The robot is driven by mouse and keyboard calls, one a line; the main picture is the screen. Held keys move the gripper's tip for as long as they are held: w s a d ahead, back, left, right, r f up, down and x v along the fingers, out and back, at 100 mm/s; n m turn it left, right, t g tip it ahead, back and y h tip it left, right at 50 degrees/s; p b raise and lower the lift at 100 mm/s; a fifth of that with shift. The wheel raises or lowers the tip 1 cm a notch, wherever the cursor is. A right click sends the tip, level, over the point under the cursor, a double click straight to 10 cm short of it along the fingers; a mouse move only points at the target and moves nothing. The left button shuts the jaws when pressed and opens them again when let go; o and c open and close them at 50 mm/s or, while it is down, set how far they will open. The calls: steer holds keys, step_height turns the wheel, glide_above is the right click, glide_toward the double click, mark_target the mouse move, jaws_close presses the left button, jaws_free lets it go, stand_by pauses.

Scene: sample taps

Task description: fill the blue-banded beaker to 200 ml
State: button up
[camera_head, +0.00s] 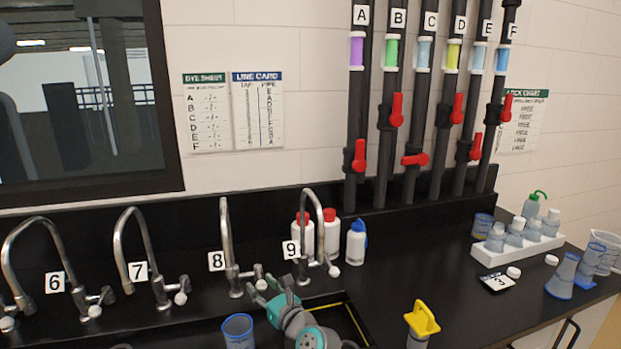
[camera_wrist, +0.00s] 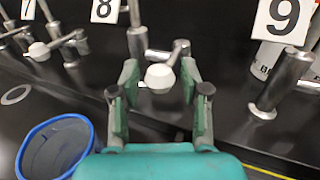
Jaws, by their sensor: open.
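A beaker with a blue rim (camera_head: 238,332) stands at the front edge of the picture, left of my gripper. In the wrist view the same beaker (camera_wrist: 55,148) is at the lower left, its inside grey with no clear liquid level. My gripper (camera_head: 281,290) is open near tap 8 (camera_head: 231,250). In the wrist view the fingers of my gripper (camera_wrist: 158,92) stand either side of the white knob (camera_wrist: 160,76) of tap 8, with gaps visible on both sides. Contact cannot be seen.
Taps 6 (camera_head: 55,282), 7 (camera_head: 138,271) and 9 (camera_head: 303,248) stand alongside. Pipes A to F carry red handles; C's handle (camera_head: 415,159) lies sideways, the others upright. A yellow-topped item (camera_head: 422,318) is right of the sink.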

steer(key=w+d, duration=0.2)
steer(key=d, duration=0.1)
steer(key=shift+w+d, duration=0.15)
steer(key=shift+d, duration=0.1)
stand_by(0.4)
stand_by(3.8)
steer(key=shift+s+a, duration=0.95)
steer(key=shift+a, duration=0.25)
stand_by(0.9)
steer(key=shift+s+a, duration=0.5)
steer(key=shift+a, duration=0.3)
steer(key=shift+w+d, duration=0.2)
steer(key=shift+d, duration=0.25)
steer(key=shift+v, duration=3.4)
